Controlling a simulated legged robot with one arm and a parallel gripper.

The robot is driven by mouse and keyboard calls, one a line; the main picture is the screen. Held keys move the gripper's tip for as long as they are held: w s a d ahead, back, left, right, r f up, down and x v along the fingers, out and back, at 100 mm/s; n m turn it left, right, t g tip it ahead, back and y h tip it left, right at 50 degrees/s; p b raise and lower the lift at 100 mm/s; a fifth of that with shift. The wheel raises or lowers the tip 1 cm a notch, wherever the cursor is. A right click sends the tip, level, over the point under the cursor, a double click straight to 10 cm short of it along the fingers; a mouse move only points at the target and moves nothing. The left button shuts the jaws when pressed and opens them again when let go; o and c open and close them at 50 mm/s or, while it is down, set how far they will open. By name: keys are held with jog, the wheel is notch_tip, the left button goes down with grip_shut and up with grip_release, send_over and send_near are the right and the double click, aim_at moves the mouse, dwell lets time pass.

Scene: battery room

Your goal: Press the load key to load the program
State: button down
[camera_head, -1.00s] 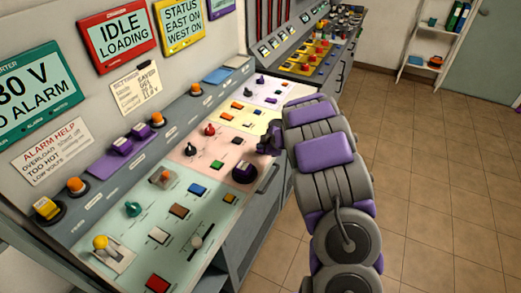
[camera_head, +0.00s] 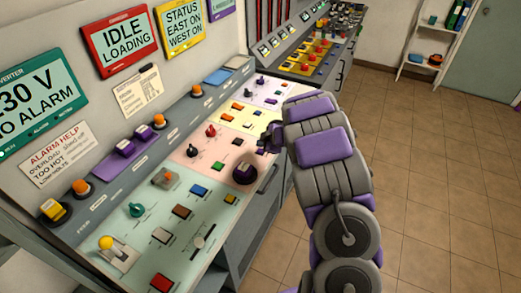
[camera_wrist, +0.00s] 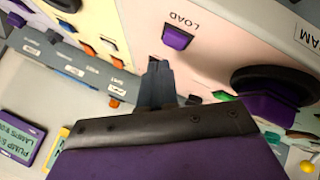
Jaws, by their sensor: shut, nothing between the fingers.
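The load key (camera_wrist: 178,37) is a purple square key on the pink panel, beside the printed word LOAD, in the upper middle of the wrist view. My gripper (camera_wrist: 155,66) is shut and empty, with its fingertips just below and left of the key in that picture. A gap shows between the tips and the key in the picture; I cannot tell the depth. In the head view my gripper (camera_head: 270,136) hangs over the right edge of the pink panel, and I cannot make out the load key clearly there.
A large black and purple knob (camera_wrist: 272,92) stands right of the gripper in the wrist view. Several coloured keys, switches and a red knob (camera_head: 211,131) crowd the sloping console. A red-framed screen (camera_head: 121,38) reads IDLE LOADING. The tiled floor (camera_head: 430,180) at right is clear.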

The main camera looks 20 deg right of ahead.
aim_at(262, 152)
jog(key=shift+r+p, duration=2.3)
jog(key=shift+p, duration=0.1)
jog(key=shift+f, duration=0.1)
